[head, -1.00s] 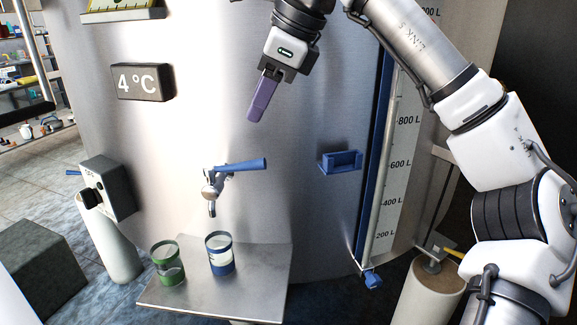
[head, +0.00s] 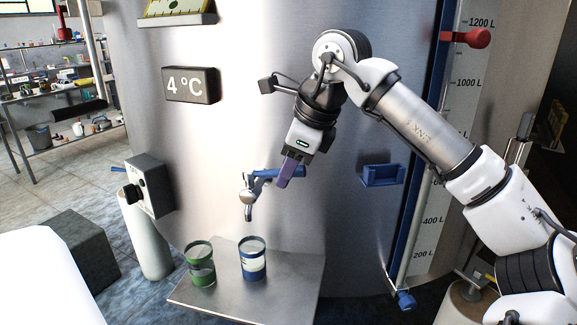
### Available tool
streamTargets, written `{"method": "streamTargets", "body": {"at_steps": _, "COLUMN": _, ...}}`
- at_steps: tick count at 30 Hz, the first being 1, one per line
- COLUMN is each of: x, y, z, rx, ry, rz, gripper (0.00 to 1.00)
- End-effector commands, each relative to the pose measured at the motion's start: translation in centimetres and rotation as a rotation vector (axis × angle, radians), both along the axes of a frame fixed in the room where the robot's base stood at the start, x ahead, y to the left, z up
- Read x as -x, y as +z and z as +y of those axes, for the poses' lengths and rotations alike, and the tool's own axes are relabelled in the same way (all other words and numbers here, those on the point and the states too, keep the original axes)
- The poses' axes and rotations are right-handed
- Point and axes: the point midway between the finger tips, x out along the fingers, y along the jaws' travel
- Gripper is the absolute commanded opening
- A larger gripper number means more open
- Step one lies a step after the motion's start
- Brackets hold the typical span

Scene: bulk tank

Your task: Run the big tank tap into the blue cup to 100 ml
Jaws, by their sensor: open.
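The big tank tap (head: 247,197) sticks out of the steel tank, its spout pointing down. Its blue lever (head: 263,175) points right, with a bit of blue showing on either side of my gripper's fingers. My gripper (head: 286,176), with purple fingers, is open and overlaps the lever from above; whether it touches the lever cannot be told. The blue cup (head: 252,261) stands upright on the steel shelf (head: 297,277), below the spout. It has a blue rim and base and a pale band. No stream shows under the spout, and the cup's fill level cannot be read.
A green cup (head: 201,265) stands left of the blue cup on the same shelf. A grey box with a knob (head: 149,187) is at left. A blue holder (head: 382,175) and the litre gauge (head: 437,222) are to the right. A 4 °C display (head: 191,85) hangs above.

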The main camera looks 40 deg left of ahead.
Motion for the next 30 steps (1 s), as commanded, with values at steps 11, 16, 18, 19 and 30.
{"method": "streamTargets", "body": {"at_steps": 11, "x": 0.1, "y": -0.3, "z": 0.2, "rx": 0.000, "ry": 0.001, "rz": 0.000, "gripper": 0.36}}
{"method": "streamTargets", "body": {"at_steps": 16, "x": 0.1, "y": -0.3, "z": 0.2, "rx": 0.000, "ry": 0.001, "rz": 0.000, "gripper": 0.14}}
{"method": "streamTargets", "body": {"at_steps": 18, "x": 0.1, "y": -0.3, "z": 0.2, "rx": 0.000, "ry": 0.001, "rz": 0.000, "gripper": 0.05}}
{"method": "streamTargets", "body": {"at_steps": 19, "x": 0.0, "y": -0.3, "z": 0.2, "rx": 0.000, "ry": 0.001, "rz": 0.000, "gripper": 0.01}}
{"method": "streamTargets", "body": {"at_steps": 30, "x": 0.8, "y": -0.2, "z": 1.1, "rx": 0.001, "ry": -0.013, "rz": -0.004, "gripper": 0.00}}
